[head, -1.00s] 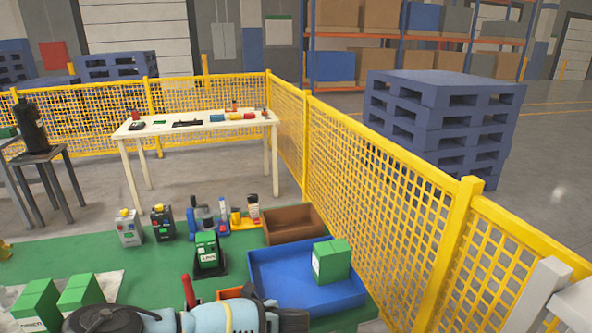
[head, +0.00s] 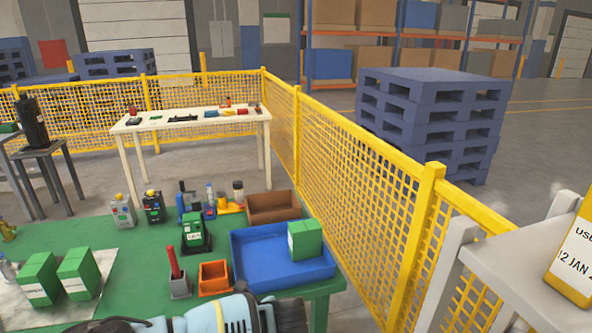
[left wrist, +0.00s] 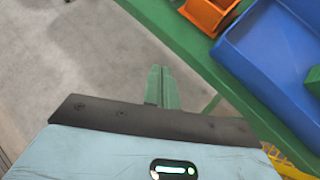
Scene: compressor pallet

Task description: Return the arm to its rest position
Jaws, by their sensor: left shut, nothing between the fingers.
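My left arm, pale blue with dark joints, lies along the bottom edge of the head view, in front of the green table (head: 85,230). My left gripper (left wrist: 160,88) shows in the left wrist view, with its two fingers together and nothing between them. It is over bare grey floor beside the table's edge, apart from the blue tray (left wrist: 270,50) and the orange bin (left wrist: 208,12). The fingers are hidden in the head view. My right gripper is in neither view.
The blue tray (head: 245,284) holds a green box (head: 304,239). Beside it stand the orange bin (head: 214,279), a red-handled item (head: 175,272) and a brown tray (head: 273,206). Green boxes (head: 80,273) sit at left. Yellow mesh fence (head: 365,185) runs along the right.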

